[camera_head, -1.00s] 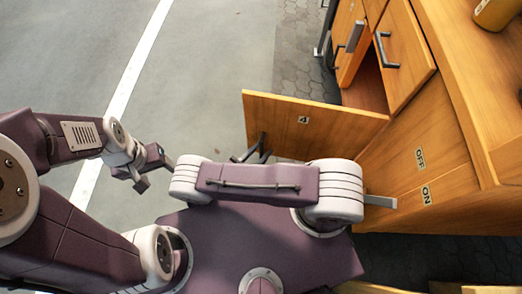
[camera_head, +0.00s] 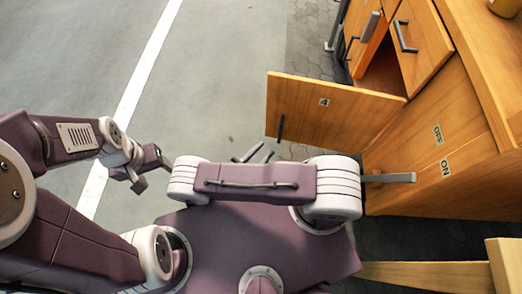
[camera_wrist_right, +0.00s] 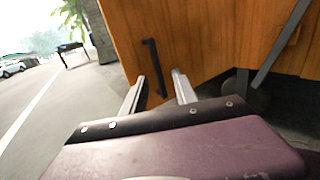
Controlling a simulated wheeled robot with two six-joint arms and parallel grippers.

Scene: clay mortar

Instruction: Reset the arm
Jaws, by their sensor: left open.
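My left gripper (camera_head: 138,178) hangs over the floor at the left in the head view. Its jaws are open and empty. My right gripper (camera_head: 254,155) shows beyond my right arm, its two fingers apart. In the right wrist view its fingers (camera_wrist_right: 159,80) are also spread with nothing held. A dark upright door handle (camera_wrist_right: 154,68) appears beyond the gap between them. In the head view that handle (camera_head: 281,127) is apart from the fingers, on the swung-out cabinet door (camera_head: 340,118) marked 4.
A drawer handle (camera_head: 404,37) is above. A wooden piece (camera_head: 430,275) lies lower right. The floor (camera_head: 220,70) at left is clear.

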